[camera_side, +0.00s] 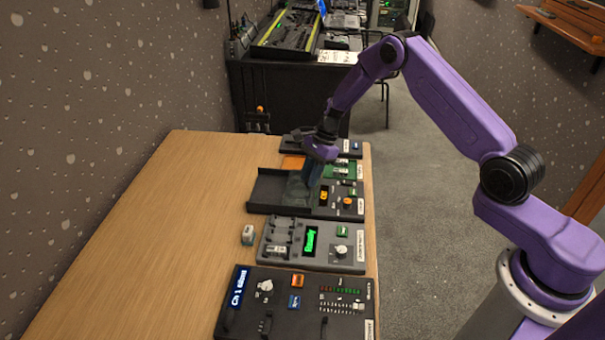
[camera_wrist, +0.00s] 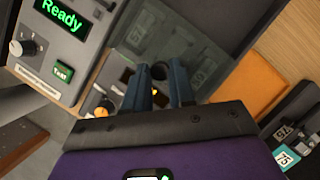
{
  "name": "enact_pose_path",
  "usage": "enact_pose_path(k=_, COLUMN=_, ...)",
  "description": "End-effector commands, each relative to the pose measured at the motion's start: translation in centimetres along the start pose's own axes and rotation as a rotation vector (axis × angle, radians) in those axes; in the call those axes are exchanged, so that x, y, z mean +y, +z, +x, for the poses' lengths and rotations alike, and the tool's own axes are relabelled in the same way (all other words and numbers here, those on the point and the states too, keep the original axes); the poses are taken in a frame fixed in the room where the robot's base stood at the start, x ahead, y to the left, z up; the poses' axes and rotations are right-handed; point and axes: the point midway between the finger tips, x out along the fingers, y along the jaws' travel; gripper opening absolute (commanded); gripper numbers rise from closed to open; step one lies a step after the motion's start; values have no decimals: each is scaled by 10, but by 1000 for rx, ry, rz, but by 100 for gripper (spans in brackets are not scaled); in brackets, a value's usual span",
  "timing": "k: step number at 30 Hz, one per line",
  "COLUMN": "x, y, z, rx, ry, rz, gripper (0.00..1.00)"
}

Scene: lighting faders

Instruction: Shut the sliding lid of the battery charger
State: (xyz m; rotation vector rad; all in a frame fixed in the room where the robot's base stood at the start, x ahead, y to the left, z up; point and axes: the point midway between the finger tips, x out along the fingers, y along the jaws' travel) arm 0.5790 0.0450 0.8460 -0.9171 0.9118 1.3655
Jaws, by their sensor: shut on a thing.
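The battery charger (camera_side: 262,193) is a dark, flat unit with raised rims in the middle of the row on the table. Its clear, greenish sliding lid (camera_side: 297,190) lies over the part beside my gripper, and the dark tray to its left is uncovered. In the wrist view, numbered bays show through the lid (camera_wrist: 190,45). A dark round knob (camera_wrist: 158,71) sits between the fingertips of my gripper (camera_wrist: 160,82), which is shut on it. In the side view my gripper (camera_side: 313,175) reaches down at the charger, and its fingertips are hard to make out.
A grey unit with a green "Ready" display (camera_side: 311,239) stands just nearer the camera. A black panel with sliders (camera_side: 260,310) is at the front. An orange pad (camera_side: 292,162) lies beyond the charger. The table's left side (camera_side: 150,230) is clear.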

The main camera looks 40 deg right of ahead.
Motion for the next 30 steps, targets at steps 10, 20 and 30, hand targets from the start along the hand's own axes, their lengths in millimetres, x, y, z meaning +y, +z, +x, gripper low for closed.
enact_pose_path(k=10, x=4, y=-6, z=-2, rx=1, ry=11, rz=4, gripper=37)
enact_pose_path(k=20, x=3, y=-4, z=-2, rx=1, ry=7, rz=2, gripper=50)
enact_pose_path(k=30, x=1, y=-3, z=-43, rx=1, ry=1, rz=0, gripper=50)
